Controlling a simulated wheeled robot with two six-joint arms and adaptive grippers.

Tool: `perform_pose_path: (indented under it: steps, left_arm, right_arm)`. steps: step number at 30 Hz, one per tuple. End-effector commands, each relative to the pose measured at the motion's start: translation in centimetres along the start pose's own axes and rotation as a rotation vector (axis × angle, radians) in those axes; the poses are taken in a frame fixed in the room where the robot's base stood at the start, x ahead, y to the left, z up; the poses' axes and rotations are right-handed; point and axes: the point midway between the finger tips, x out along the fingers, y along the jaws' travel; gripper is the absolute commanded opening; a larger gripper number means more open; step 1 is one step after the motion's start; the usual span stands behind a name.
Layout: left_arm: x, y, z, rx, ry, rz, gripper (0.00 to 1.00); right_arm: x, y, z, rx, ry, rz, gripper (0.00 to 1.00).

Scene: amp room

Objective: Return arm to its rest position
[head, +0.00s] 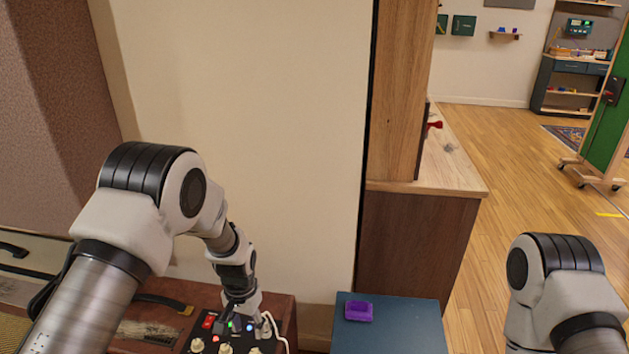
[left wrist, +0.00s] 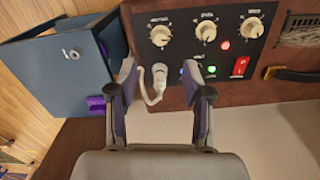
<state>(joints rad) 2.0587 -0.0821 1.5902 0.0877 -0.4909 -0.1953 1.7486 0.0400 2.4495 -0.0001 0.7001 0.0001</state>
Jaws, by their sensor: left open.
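My left gripper (head: 241,322) is over the black amp panel (head: 208,340), low in the head view. In the left wrist view the left gripper (left wrist: 161,76) is open, its two fingers apart. A white plug (left wrist: 159,74) with a white cable sits at the panel and shows between the fingers, with a visible gap on each side. The plug also shows beside the fingertips in the head view (head: 264,328). My right arm (head: 562,290) is bent at the lower right; its gripper is out of view.
The panel carries cream knobs (left wrist: 205,30), a red switch (left wrist: 240,67) and lit lamps. A blue cabinet (head: 390,335) with a purple tray (head: 358,311) stands to the right. A wooden counter (head: 450,160) is behind it. A pale wall (head: 240,100) rises behind the amp.

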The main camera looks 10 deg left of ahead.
Motion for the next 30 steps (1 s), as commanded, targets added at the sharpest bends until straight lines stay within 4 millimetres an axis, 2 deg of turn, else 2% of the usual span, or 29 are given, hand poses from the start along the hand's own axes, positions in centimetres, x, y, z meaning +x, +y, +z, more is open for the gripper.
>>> perform_pose_path:
  steps: [1, 2, 5, 6, 8, 9, 12, 13, 15, 16, 21, 30]
  left_arm:
    - [0.2, 0.0, 1.6, -0.009, -0.042, 0.012, 0.49]
    - [0.9, 0.0, 2.8, -0.014, -0.073, 0.02, 0.49]
    - [3.2, 0.3, 9.6, -0.033, -0.209, 0.047, 0.49]
    - [4.1, 0.5, 13.1, -0.043, -0.254, 0.054, 0.49]
    - [5.2, 0.9, 18.7, -0.065, -0.304, 0.058, 0.49]
    - [5.6, 1.2, 22.4, -0.081, -0.32, 0.057, 0.49]
    - [5.1, 2.2, 31.1, -0.133, -0.309, 0.047, 0.49]
    - [4.8, 2.4, 32.6, -0.147, -0.282, 0.042, 0.49]
    - [4.2, 2.7, 34.1, -0.177, -0.199, 0.03, 0.49]
    - [4.0, 2.7, 34.0, -0.186, -0.157, 0.025, 0.49]
    - [3.7, 2.2, 31.4, -0.222, 0.014, 0.006, 0.49]
    - [3.7, 2.1, 31.3, -0.225, 0.021, 0.005, 0.49]
  right_arm:
    - [-1.7, 0.0, 0.0, 0.0, 0.0, 0.0, 0.5]
    - [-2.1, 0.0, 0.0, 0.0, 0.001, 0.0, 0.5]
    - [-3.9, 0.0, 0.0, 0.0, 0.001, 0.0, 0.5]
    - [-4.8, 0.0, 0.0, 0.0, 0.001, 0.0, 0.5]
    - [-6.0, -0.1, 0.0, 0.0, 0.001, 0.0, 0.5]
    - [-6.7, -0.1, 0.0, 0.0, 0.001, 0.0, 0.5]
    - [-8.2, -0.1, 0.0, 0.0, 0.001, 0.0, 0.5]
    - [-8.2, -0.1, -0.1, 0.0, 0.001, 0.0, 0.5]
    - [-7.9, -0.1, -0.1, 0.0, 0.001, 0.0, 0.5]
    - [-7.7, -0.1, 0.0, 0.0, 0.001, 0.0, 0.5]
    - [-7.6, -0.1, 0.0, 0.0, 0.0, 0.0, 0.5]
    - [-7.6, -0.1, 0.0, 0.0, 0.0, 0.0, 0.5]
